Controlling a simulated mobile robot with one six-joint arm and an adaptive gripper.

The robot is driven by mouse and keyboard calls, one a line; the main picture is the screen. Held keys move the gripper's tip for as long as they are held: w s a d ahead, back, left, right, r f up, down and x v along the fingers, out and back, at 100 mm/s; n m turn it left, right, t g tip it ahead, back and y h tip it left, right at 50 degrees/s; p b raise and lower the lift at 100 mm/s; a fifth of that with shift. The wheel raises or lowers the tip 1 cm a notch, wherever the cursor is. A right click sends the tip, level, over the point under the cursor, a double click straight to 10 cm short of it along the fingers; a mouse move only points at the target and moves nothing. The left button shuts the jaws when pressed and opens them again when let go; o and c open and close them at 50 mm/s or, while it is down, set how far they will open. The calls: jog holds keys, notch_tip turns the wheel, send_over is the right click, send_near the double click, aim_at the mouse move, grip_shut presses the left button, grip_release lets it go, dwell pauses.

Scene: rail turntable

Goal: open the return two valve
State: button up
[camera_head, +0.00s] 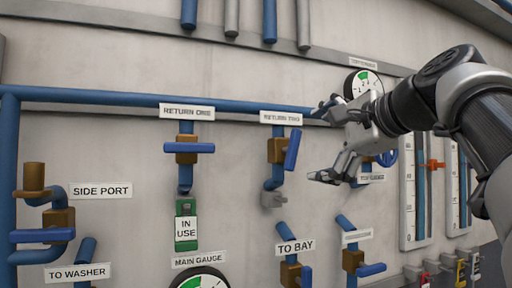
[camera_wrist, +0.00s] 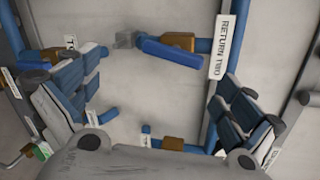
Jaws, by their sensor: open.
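The return two valve has a brass body (camera_head: 278,150) on a short blue pipe under the RETURN TWO label (camera_head: 280,118). Its blue handle (camera_head: 292,150) stands steep, slightly tilted, roughly along the pipe. In the wrist view the handle (camera_wrist: 172,53) lies beside the brass body (camera_wrist: 178,41), near the label (camera_wrist: 222,47). My gripper (camera_head: 322,143) is open and empty, to the right of the handle and apart from it in the head view. In the wrist view its fingers (camera_wrist: 155,100) are spread wide, with the handle showing beyond the gap.
The RETURN ONE valve handle (camera_head: 189,148) lies across its pipe at the left, with a green IN USE tag (camera_head: 186,226) below. A long blue pipe (camera_head: 90,96) runs above. TO BAY valve (camera_head: 291,274) is below. A gauge (camera_head: 361,84) is behind my gripper.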

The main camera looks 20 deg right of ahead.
jog(key=f+v, duration=0.1)
jog(key=v, duration=0.5)
jog(key=shift+a+f+b, duration=0.2)
jog(key=shift+a+b, duration=0.05)
jog(key=shift+b, duration=0.2)
jog(key=shift+s, duration=0.15)
dwell(0.5)
